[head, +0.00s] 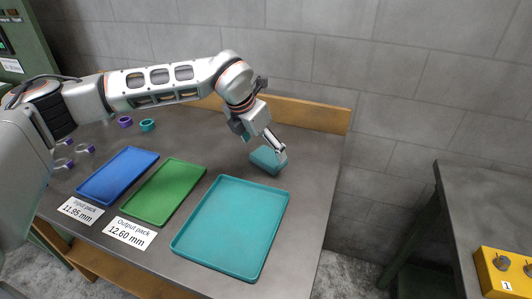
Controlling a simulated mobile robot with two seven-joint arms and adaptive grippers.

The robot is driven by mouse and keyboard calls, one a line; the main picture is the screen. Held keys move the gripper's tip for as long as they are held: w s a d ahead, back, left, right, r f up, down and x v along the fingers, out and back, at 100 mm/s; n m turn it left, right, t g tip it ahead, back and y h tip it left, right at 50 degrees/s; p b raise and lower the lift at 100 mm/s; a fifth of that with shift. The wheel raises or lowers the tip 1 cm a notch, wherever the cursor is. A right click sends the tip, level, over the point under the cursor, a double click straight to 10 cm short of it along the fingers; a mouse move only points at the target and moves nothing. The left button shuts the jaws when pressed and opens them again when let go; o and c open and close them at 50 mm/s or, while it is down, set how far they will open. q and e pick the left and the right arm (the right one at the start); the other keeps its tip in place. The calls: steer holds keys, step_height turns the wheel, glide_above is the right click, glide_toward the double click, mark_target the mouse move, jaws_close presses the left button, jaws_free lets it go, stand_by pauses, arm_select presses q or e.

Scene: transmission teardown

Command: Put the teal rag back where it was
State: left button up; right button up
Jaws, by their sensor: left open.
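The teal rag (265,160) is a small folded block on the grey table, behind the large teal tray and towards the table's right side. My left gripper (281,154) is open at the rag's right end, pointing down. Its fingers overlap the rag in the picture, and I cannot tell whether they touch it. My right gripper does not show.
A blue tray (118,175), a green tray (165,191) and a large teal tray (231,228) lie empty on the table. Purple and teal rings (147,125) stand behind them. A wooden backboard (310,112) edges the table. A yellow block (503,272) sits on the right table.

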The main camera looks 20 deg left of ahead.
arm_select(q)
steer(key=v, duration=0.7)
steer(key=shift+r+p, duration=0.25)
steer(key=shift+p, duration=0.05)
steer(key=shift+s, duration=0.1)
